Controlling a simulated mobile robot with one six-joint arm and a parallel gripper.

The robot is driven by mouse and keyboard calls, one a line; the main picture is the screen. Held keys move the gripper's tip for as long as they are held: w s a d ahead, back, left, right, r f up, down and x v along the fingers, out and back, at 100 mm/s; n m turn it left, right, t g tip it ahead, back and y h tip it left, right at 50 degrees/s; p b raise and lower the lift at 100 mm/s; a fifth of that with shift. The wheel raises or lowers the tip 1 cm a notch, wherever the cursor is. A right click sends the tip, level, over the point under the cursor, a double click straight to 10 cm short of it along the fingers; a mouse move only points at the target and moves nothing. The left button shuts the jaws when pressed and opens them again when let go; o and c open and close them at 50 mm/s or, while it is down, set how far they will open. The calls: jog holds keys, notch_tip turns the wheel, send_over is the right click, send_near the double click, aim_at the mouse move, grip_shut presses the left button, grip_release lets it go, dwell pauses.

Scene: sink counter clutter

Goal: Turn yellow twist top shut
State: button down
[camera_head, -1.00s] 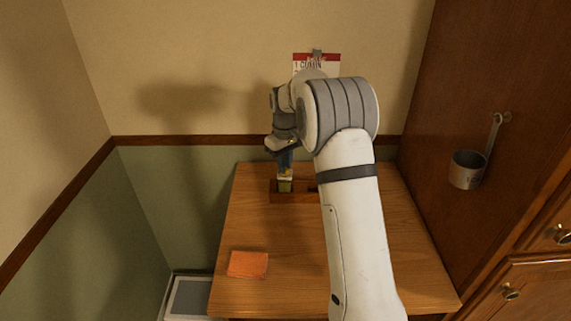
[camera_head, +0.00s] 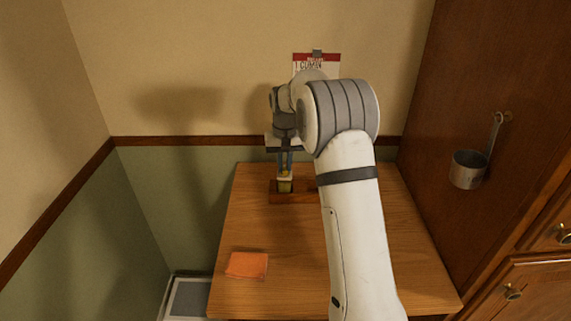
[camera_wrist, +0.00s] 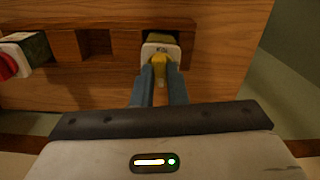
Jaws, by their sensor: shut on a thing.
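The yellow twist top (camera_wrist: 160,62) sits on a bottle (camera_wrist: 161,39) with a pale shoulder and dark green body, standing in a slot of a wooden rack. My gripper (camera_wrist: 160,72) has its two blue fingers shut on the yellow top from above. In the head view my gripper (camera_head: 285,171) points down at the bottle (camera_head: 285,186) at the rack's left end. The fingers hide part of the top, so I cannot tell how far it is turned.
The wooden rack (camera_head: 290,198) stands at the back of the wooden table (camera_head: 290,233). Another bottle with a red top (camera_wrist: 8,66) stands in the rack, with an empty slot (camera_wrist: 95,43) between. An orange cloth (camera_head: 247,265) lies front left. A metal cup (camera_head: 467,169) hangs at right.

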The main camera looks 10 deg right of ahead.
aim_at(285, 168)
jog(key=shift+m, duration=0.8)
jog(key=c, duration=1.4)
grip_release()
jog(key=shift+c, duration=0.2)
jog(key=shift+r, duration=0.1)
notch_tip(285, 168, up, 7)
jog(key=shift+r+b, duration=0.2)
jog(key=shift+b, duration=0.35)
jog(key=shift+r, duration=0.1)
